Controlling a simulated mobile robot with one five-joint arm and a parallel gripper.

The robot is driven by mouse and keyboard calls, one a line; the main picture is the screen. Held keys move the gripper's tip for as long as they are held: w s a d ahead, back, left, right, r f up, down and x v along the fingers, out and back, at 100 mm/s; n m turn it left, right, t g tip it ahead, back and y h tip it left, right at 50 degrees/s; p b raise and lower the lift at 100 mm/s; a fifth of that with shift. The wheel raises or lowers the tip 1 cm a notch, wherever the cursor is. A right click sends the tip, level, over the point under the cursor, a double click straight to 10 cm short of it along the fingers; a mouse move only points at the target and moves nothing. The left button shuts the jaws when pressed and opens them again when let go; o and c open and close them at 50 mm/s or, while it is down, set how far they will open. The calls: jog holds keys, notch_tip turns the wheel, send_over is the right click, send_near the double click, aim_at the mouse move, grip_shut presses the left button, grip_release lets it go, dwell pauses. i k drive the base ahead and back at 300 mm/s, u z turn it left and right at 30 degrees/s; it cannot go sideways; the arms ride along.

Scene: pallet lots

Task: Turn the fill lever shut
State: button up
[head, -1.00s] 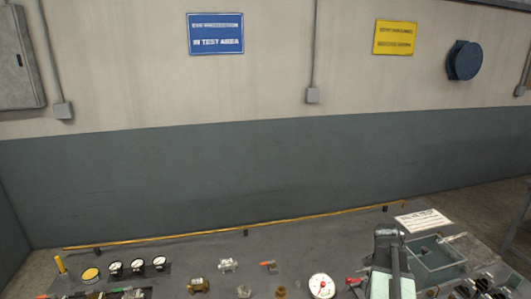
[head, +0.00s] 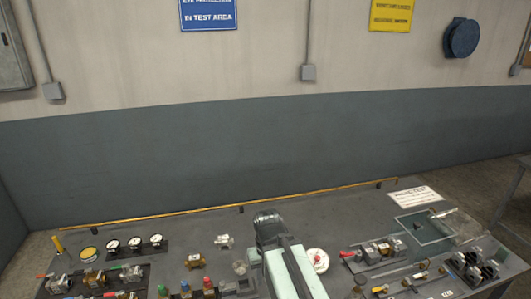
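A lever with a red handle (head: 348,254) is at the left end of a valve assembly (head: 380,250) on the right half of the bench. I cannot tell whether it is the fill lever, or whether it is open or shut. A round white dial gauge (head: 318,260) stands just left of it. My arm rises from the bottom centre, left of the gauge, and covers part of the bench.
Gauges (head: 134,243) and valves with coloured handles (head: 92,279) fill the left of the grey bench (head: 330,212). Several lever fittings (head: 408,285) lie at the front right. A clear-walled tank (head: 425,227) and a white placard (head: 414,196) are at the back right.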

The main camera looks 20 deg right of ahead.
aim_at(443, 267)
jog(key=u, duration=2.2)
jog(key=k, duration=2)
jog(key=z, duration=2.25)
jog(key=i, duration=1)
